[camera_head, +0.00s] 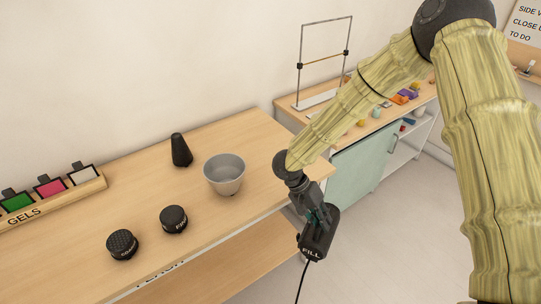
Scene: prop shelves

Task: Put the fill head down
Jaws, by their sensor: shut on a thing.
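The fill head (317,240) is a black lamp head with a white "FILL" label and a cable hanging down from it. My gripper (318,217) is shut on it and holds it off the right front edge of the wooden shelf top (150,200). The fingers are small and partly hidden against the black head. The head is apart from the shelf top, with the floor seen behind it.
A gels rack (55,202) stands at left. Another bench (390,110) with a metal frame (324,62) is at right.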

